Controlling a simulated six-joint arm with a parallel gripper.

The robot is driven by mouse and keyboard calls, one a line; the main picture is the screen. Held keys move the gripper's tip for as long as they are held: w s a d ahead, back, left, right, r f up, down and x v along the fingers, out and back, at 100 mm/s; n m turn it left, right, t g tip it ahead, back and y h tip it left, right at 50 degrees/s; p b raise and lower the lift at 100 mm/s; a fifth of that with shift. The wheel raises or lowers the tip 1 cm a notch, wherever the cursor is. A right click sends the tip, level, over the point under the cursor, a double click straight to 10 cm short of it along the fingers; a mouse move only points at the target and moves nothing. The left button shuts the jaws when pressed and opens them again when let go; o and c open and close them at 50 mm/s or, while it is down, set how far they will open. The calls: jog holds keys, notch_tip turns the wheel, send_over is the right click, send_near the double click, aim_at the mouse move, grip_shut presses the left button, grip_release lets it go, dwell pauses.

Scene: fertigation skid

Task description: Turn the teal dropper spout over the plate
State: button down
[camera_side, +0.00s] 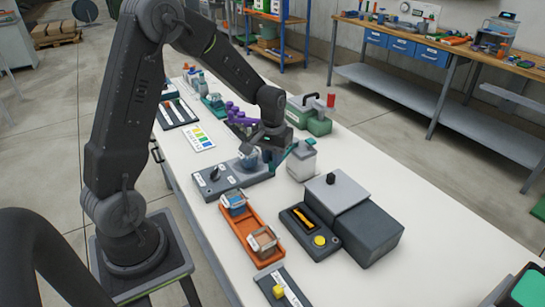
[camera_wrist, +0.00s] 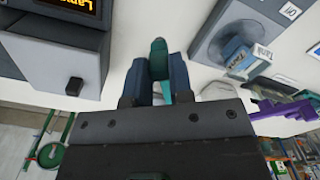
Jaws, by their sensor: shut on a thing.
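My gripper (camera_side: 274,156) is shut on the teal dropper spout (camera_side: 285,159), above the white table. In the wrist view the spout (camera_wrist: 158,58) shows between the two fingers of my gripper (camera_wrist: 158,72), its rounded end past the fingertips. In the side view the spout's upper end is next to a pale, translucent container (camera_side: 302,163); I cannot tell whether they touch. In the wrist view this vessel (camera_wrist: 238,57) is right of the spout.
A dark box instrument (camera_side: 370,232) with an amber display and yellow button stands in front. An orange tray (camera_side: 240,226) with small containers is beside it. Purple parts (camera_side: 236,114) and a green case (camera_side: 312,120) are behind. Bare table lies toward the right.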

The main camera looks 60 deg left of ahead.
jog(key=shift+a, duration=0.1)
jog(key=a+m, duration=0.3)
jog(key=a, duration=0.1)
jog(key=a+m, duration=0.3)
jog(key=a, duration=0.1)
jog(key=a+m, duration=0.4)
jog(key=shift+s+a, duration=0.25)
jog(key=shift+s, duration=0.15)
jog(key=shift+w+a+m, duration=0.35)
jog(key=shift+a+m, duration=0.25)
jog(key=shift+m, duration=0.05)
jog(key=shift+w+a+m, duration=0.3)
jog(key=shift+a+m, duration=0.3)
jog(key=shift+m, duration=0.05)
jog(key=c, duration=1)
grip_release()
jog(key=shift+r, duration=0.1)
